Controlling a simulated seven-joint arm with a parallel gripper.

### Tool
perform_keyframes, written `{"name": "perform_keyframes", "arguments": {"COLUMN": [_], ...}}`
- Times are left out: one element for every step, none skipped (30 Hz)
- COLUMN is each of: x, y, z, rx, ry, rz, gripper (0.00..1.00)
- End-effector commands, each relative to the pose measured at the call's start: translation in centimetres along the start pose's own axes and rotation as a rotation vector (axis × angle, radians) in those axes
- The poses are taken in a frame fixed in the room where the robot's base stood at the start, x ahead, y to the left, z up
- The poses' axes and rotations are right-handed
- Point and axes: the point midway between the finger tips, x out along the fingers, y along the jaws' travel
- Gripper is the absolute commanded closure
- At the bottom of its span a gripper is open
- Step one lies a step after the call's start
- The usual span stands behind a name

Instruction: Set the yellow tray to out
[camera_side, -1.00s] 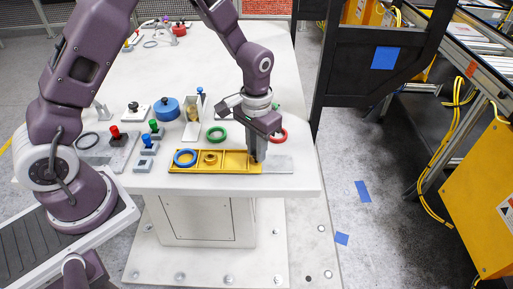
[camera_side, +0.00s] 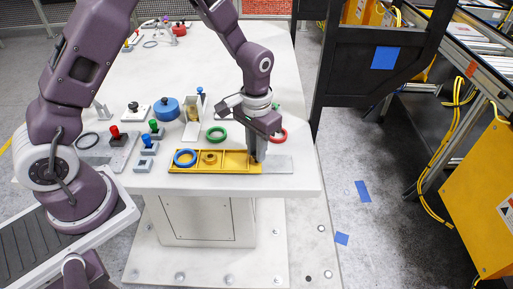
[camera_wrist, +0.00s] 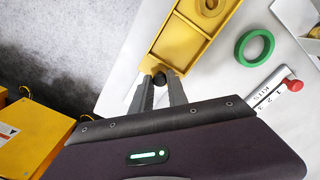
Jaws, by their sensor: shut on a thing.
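The yellow tray (camera_side: 232,168) lies near the front edge of the white table, on a grey base strip (camera_side: 279,165) that shows bare at its right end. A blue ring (camera_side: 185,157) and a small yellow ring (camera_side: 210,158) sit in its left and middle compartments. My gripper (camera_side: 256,158) is down at the tray's right end. In the wrist view, my gripper (camera_wrist: 161,82) is shut on the dark knob (camera_wrist: 160,79) at the end of the yellow tray (camera_wrist: 178,44).
The table's right side is clear.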

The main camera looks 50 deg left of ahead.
Motion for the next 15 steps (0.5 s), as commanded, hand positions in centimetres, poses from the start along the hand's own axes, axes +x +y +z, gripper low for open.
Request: {"name": "perform_keyframes", "arguments": {"x": [-0.1,-0.1,-0.1,-0.1,-0.1,-0.1,-0.1,-0.1,-0.1,-0.1,0.0,0.0,-0.1,0.0,0.0], "y": [0.0,0.0,0.0,0.0,0.0,0.0,0.0,0.1,0.3,0.5,0.9,1.5,2.1,2.6,3.4], "z": [-0.1,-0.1,-0.1,-0.1,-0.1,-0.1,-0.1,-0.1,-0.3,-0.6,-1.0,-1.6,-2.2,-2.7,-3.5], "rx": [0.000,0.000,0.000,0.000,0.000,0.000,0.000,0.000,0.001,0.002,0.003,0.004,0.005,0.003,0.004], "ry": [0.002,0.002,0.002,0.003,0.003,0.003,0.003,0.003,0.003,0.004,0.004,0.004,0.006,0.005,0.006], "rz": [0.000,0.000,0.000,0.000,0.000,0.000,0.000,0.000,0.000,0.000,0.000,0.000,0.000,0.000,0.001], "gripper": [1.00,1.00,1.00,1.00,1.00,1.00,1.00,1.00,1.00,1.00,1.00,1.00,1.00,1.00,1.00]}}
